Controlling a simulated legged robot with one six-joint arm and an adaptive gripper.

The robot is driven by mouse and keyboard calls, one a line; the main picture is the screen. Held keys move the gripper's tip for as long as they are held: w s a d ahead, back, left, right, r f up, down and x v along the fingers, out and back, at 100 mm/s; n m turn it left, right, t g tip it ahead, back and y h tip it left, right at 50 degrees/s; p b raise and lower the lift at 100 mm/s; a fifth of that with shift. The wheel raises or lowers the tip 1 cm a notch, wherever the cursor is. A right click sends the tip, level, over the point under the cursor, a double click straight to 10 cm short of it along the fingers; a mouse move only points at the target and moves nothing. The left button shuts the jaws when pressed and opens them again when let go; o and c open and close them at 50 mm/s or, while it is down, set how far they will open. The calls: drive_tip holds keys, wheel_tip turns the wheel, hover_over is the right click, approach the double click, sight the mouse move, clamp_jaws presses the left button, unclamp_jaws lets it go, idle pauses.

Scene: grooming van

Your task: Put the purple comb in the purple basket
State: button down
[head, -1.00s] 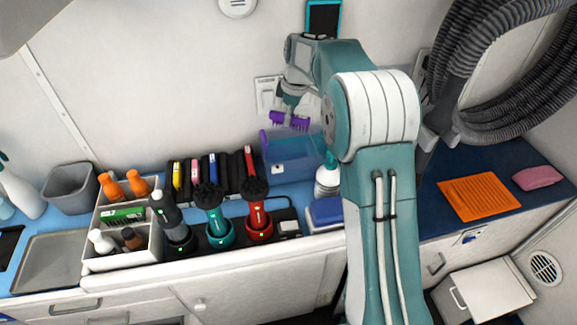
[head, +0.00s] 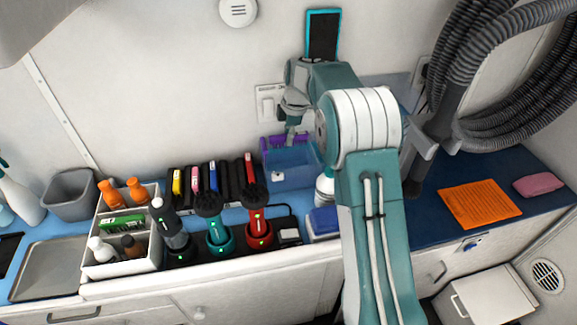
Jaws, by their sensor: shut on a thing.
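My gripper (head: 292,132) points down over the basket at the back wall, shut on the purple comb (head: 303,139). The comb is level with the basket's upper rim, teeth down; the gripper hides its middle. I cannot tell whether the comb touches the basket. My arm covers the basket's right side.
Left of the basket stand a black rack (head: 228,185) of coloured-handled tools and clippers in a dark charging tray (head: 210,249). A white bottle (head: 324,188) and a blue box (head: 324,223) stand close in front. An orange mat (head: 480,203) lies at the right.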

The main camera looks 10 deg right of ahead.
wheel_tip(320, 180, down, 11)
drive_tip(key=shift+f, duration=0.2)
idle(0.3)
drive_tip(key=c, duration=0.5)
unclamp_jaws()
drive_tip(key=shift+f, duration=0.1)
drive_tip(key=shift+c, duration=0.2)
